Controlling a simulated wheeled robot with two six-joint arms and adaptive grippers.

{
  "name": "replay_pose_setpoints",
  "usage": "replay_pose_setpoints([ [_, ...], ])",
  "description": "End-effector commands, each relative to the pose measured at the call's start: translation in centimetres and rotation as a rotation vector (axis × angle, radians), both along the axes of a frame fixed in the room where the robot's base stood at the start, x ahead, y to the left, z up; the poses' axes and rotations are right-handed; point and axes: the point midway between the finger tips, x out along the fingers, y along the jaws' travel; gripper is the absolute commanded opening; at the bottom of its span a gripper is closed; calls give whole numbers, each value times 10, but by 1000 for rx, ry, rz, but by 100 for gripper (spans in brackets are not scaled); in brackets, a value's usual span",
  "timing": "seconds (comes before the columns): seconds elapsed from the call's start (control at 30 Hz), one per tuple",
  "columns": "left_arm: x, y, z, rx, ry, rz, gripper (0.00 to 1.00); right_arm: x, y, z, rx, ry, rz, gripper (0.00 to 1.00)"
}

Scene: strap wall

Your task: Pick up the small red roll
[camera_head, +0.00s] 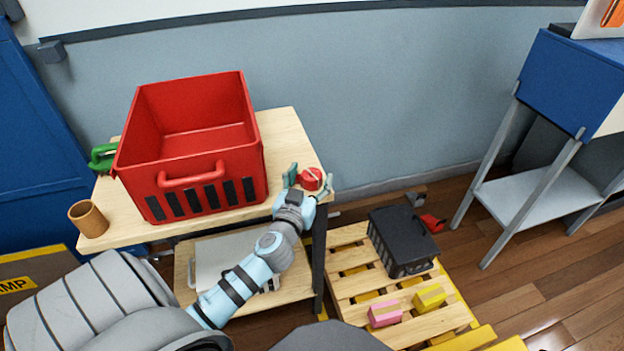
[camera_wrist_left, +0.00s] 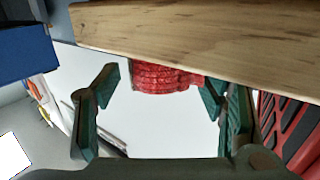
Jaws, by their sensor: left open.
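The small red roll (camera_head: 311,178) stands at the right end of the wooden bench top (camera_head: 285,128). It also shows in the left wrist view (camera_wrist_left: 160,78), ribbed and against the wooden board. My left gripper (camera_head: 307,182) is open at the roll, with one green finger on each side of it. In the left wrist view, the open fingers (camera_wrist_left: 165,95) show a clear gap on the left of the roll. The right finger is close to the roll; whether it touches I cannot tell. My right gripper is not in view.
A large red crate (camera_head: 192,169) stands left of the roll. A brown cup-like roll (camera_head: 88,218) and a green object (camera_head: 103,157) are farther left. A pallet (camera_head: 345,285) with a black crate (camera_head: 400,242) and small boxes lies on the floor to the right.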

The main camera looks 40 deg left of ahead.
Motion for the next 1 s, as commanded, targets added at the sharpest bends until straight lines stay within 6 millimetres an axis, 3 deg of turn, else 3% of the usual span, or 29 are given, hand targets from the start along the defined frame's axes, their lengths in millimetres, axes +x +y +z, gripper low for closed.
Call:
replay_pose_setpoints([
  [0.1,10,3,0,1,0,-1,64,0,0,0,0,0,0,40],
  [0.27,10,3,-1,1,0,-2,64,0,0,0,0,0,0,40],
  [0.6,10,3,-1,0,1,-2,16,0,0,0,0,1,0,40],
  [0.87,10,3,2,0,0,-1,16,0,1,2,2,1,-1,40],
  [1.0,10,4,17,0,-1,0,16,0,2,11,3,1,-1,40],
])
